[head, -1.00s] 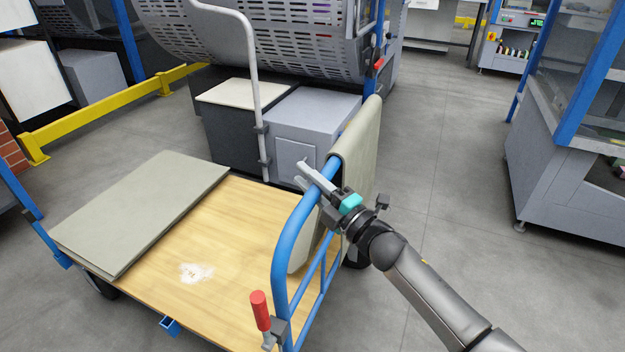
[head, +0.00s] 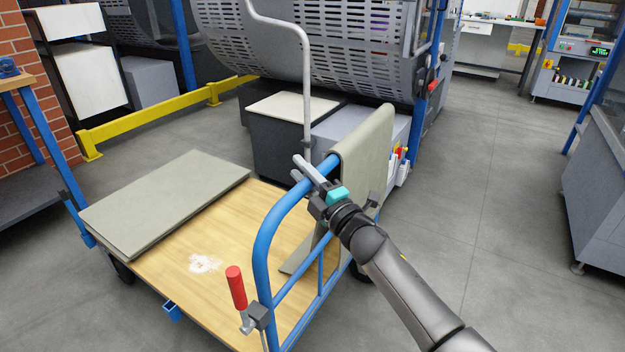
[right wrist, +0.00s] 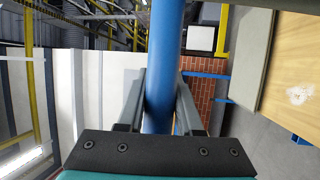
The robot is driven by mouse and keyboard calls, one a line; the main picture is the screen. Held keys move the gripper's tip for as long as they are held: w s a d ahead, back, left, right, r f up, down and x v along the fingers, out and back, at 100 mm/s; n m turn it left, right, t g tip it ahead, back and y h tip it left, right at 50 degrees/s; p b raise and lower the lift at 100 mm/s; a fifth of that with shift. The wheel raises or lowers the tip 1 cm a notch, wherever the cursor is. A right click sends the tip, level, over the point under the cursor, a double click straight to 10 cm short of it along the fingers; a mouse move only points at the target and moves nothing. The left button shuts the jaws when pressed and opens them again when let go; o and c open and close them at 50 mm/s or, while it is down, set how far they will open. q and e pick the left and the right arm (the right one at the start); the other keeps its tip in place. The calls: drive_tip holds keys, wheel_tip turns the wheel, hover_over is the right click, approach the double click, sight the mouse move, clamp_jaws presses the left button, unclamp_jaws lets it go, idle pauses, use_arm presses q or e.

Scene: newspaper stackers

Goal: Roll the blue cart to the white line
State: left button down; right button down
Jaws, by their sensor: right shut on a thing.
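The blue cart has a wooden deck (head: 230,240) and a blue tubular handle (head: 264,255) at its near right end. My right gripper (head: 312,172) is shut on the top bar of that handle. In the right wrist view the blue bar (right wrist: 165,70) runs between the two fingers (right wrist: 160,100). A grey-green board (head: 165,203) lies on the left of the deck, and a grey-green cloth or sheet (head: 368,150) hangs over the handle's far part. My left gripper is not in view. No white line shows on the floor in these frames.
A large grey machine (head: 340,50) with grey boxes stands just behind the cart. A yellow rail (head: 150,117) and brick wall (head: 30,90) are at the left. A red-handled clamp (head: 237,288) sits on the handle. Open floor (head: 480,170) lies to the right.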

drive_tip(key=shift+w+a+r, duration=0.1)
drive_tip(key=shift+a, duration=0.15)
drive_tip(key=c, duration=1)
unclamp_jaws()
drive_tip(key=shift+a, duration=0.1)
drive_tip(key=shift+o, duration=0.9)
drive_tip(key=shift+w+a, duration=0.1)
drive_tip(key=shift+w, duration=0.05)
drive_tip(key=shift+o, duration=1.2)
drive_tip(key=shift+d, duration=0.2)
